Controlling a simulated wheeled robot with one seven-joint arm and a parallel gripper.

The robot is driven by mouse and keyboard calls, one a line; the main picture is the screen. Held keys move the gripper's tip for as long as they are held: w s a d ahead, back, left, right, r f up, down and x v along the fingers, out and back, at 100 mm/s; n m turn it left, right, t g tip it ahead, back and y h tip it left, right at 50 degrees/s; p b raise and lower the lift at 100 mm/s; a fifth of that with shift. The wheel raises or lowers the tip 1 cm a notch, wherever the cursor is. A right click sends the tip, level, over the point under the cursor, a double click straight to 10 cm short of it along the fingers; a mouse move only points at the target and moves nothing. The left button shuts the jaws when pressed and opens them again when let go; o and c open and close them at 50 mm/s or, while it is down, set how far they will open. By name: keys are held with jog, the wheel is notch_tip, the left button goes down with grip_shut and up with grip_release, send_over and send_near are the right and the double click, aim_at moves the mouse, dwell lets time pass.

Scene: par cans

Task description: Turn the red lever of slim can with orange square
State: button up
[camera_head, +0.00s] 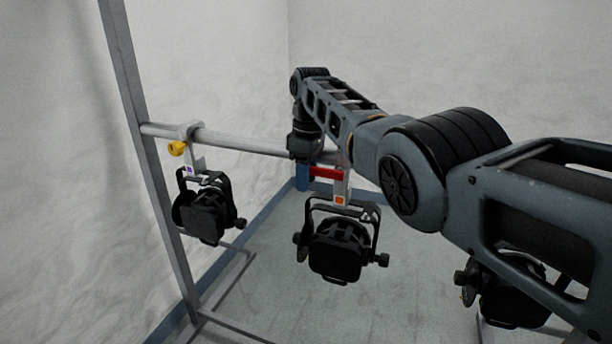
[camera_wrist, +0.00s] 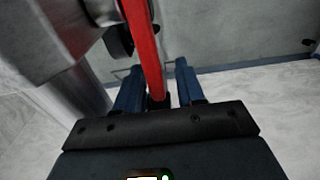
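The middle can (camera_head: 338,250) is black and hangs from the pipe by a pale clamp that carries an orange square (camera_head: 340,200). Its red lever (camera_head: 327,173) sticks out to the left of the clamp, roughly level. My gripper (camera_head: 302,178) is at the lever's left end, below the pipe. In the wrist view, the red lever (camera_wrist: 145,45) runs down between the two blue fingers of my gripper (camera_wrist: 159,75). The fingers are apart, with a gap on the lever's right; the lever lies close to the left finger, and I cannot tell whether they touch.
A pale pipe (camera_head: 240,143) runs across from a grey upright post (camera_head: 150,150). Another can (camera_head: 207,212), with a yellow knob (camera_head: 177,148) and a purple square, hangs at left. A third can (camera_head: 510,295) is partly hidden behind my arm at lower right.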

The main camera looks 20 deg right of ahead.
jog(key=shift+s+d+r+b, duration=0.1)
jog(key=shift+r+b, duration=0.1)
jog(key=shift+r, duration=1.75)
jog(key=shift+d+r+b, duration=0.1)
jog(key=shift+r+b, duration=0.1)
jog(key=shift+r, duration=1.75)
jog(key=shift+s, duration=0.15)
